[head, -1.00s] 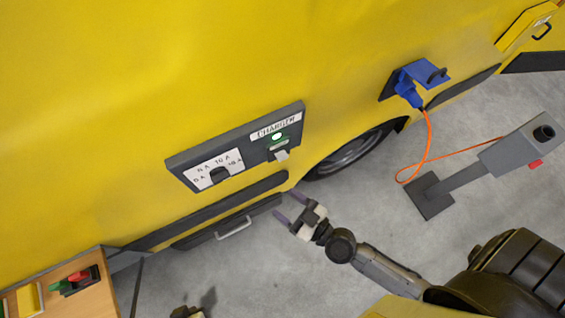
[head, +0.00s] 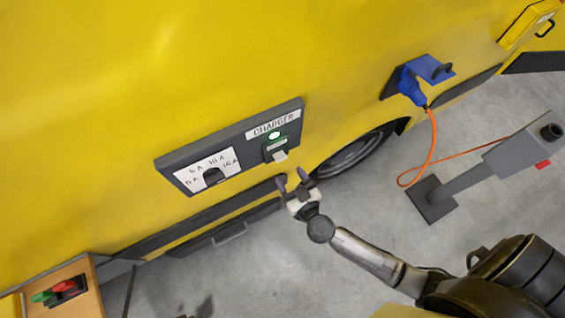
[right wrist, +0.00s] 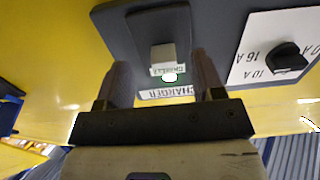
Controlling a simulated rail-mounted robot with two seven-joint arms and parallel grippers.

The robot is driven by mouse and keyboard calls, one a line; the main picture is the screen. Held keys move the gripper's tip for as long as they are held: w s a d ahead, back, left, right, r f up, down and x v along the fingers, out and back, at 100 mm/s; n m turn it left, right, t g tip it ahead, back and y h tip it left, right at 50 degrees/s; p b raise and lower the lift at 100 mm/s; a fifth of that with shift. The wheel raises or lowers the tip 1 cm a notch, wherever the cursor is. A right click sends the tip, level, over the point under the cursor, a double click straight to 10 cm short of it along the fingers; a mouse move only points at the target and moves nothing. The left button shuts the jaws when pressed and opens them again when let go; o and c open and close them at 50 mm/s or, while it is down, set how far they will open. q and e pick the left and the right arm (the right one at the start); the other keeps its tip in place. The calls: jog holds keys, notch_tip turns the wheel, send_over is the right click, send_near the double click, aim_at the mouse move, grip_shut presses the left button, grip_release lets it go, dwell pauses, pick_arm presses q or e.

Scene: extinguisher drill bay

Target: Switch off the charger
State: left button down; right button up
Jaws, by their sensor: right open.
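The grey charger panel (head: 237,153) is on the yellow vehicle side. Its right part has a CHARGER label (head: 273,124), a lit whitish-green lamp (head: 274,135) and a pale switch lever (head: 280,155) sticking out below. My right gripper (head: 292,179) is open and empty, just below the lever and apart from it in the head view. In the right wrist view, the lever (right wrist: 163,57) shows between the two fingers, with the lamp (right wrist: 170,77) and upside-down label (right wrist: 165,93) beyond. I cannot tell the remaining distance there. My left gripper is not in view.
A black dial (head: 213,176) with ampere marks is left on the panel. A bumper rail with a handle (head: 231,232) runs below. A blue plug (head: 410,88) with an orange cable (head: 432,140) and a grey post (head: 465,177) stand right. A wooden box (head: 85,290) is lower left.

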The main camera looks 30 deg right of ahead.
aim_at(280, 160)
jog(key=w, duration=0.4)
jog(key=shift+w+d, duration=0.2)
jog(key=shift+w, duration=0.4)
